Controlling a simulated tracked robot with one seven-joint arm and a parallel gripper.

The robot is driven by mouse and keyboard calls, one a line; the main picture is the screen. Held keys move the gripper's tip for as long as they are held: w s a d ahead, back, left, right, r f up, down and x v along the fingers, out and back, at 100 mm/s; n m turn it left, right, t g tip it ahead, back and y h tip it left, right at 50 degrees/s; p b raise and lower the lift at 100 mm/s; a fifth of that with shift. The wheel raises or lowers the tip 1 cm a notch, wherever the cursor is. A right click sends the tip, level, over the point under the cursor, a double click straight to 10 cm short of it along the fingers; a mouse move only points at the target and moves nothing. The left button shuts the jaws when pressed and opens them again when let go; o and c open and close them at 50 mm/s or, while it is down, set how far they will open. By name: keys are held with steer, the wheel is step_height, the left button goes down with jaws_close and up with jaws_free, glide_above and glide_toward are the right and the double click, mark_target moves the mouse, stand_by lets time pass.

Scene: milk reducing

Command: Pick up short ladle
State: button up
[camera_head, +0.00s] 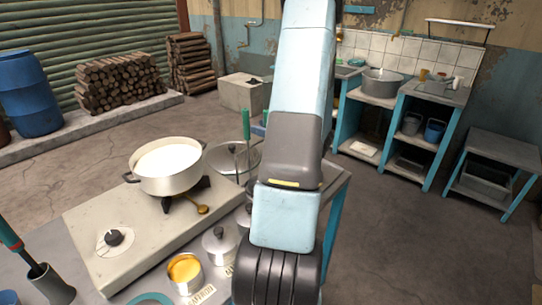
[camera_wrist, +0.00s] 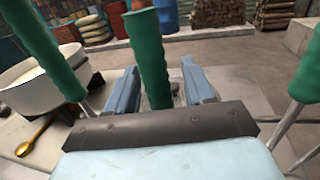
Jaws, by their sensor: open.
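Several green-handled utensils stand around my gripper (camera_wrist: 160,68) in the wrist view. My gripper is open, and one green handle (camera_wrist: 147,50) stands upright between its two blue fingers, with a gap on each side. A second green handle (camera_wrist: 44,45) leans at the left, and a third green handle (camera_wrist: 307,65) is at the right edge. Their lower ends are hidden or cut off, so I cannot tell which one is the short ladle. In the head view one green handle (camera_head: 246,124) shows left of my arm, which hides my gripper.
A white pot of milk (camera_head: 168,167) stands on a burner of the stove slab (camera_head: 95,238). A brass ladle or spoon (camera_head: 202,209) lies beside it. Lidded canisters (camera_head: 220,243) and an orange-filled jar (camera_head: 184,269) line the near side. A grey holder (camera_head: 50,285) is at lower left.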

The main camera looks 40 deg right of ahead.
jaws_close()
stand_by(0.3)
